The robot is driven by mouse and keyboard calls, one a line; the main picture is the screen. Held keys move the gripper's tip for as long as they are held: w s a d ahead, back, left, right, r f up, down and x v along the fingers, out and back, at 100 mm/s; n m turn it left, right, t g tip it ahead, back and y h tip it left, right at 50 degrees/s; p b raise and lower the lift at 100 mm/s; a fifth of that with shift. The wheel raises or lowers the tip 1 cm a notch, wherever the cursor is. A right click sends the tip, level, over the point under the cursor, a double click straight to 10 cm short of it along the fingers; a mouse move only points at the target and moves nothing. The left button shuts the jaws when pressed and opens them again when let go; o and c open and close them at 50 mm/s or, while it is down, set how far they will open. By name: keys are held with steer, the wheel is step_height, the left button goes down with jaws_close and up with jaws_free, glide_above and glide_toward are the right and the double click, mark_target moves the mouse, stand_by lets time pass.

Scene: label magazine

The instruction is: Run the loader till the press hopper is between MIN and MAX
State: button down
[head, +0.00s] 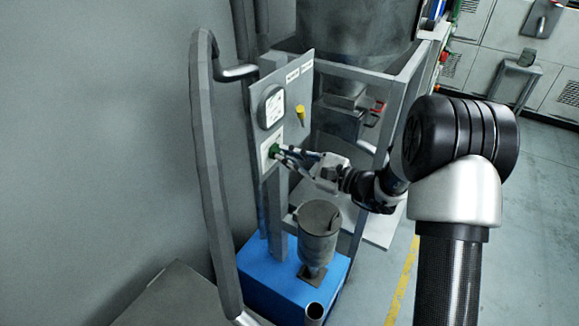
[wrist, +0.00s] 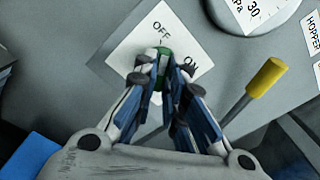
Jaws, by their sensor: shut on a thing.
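A green knob (head: 274,150) sits on a white plate (wrist: 121,55) marked OFF and ON, on the grey panel. My gripper (head: 281,154) reaches in from the right. In the wrist view my gripper (wrist: 165,70) is shut on the green knob (wrist: 162,51), one finger on each side. The fingers cover part of the knob, so I cannot tell which mark it points to. A lever with a yellow grip (wrist: 266,77) stands beside the plate; the grip (head: 299,110) is above the knob in the head view. No MIN or MAX marks are readable.
A round gauge (head: 272,106) is above the switch plate. A grey lidded canister (head: 318,240) stands on a blue base (head: 262,285) below my gripper. A bent grey rail (head: 212,190) runs left of the panel. A large grey vessel (head: 350,35) is behind.

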steer(key=shift+n+b, duration=1.1)
steer(key=shift+b, duration=0.05)
steer(key=c, duration=1.7)
jaws_free()
steer(key=shift+o, duration=0.2)
steer(key=v, duration=1.2)
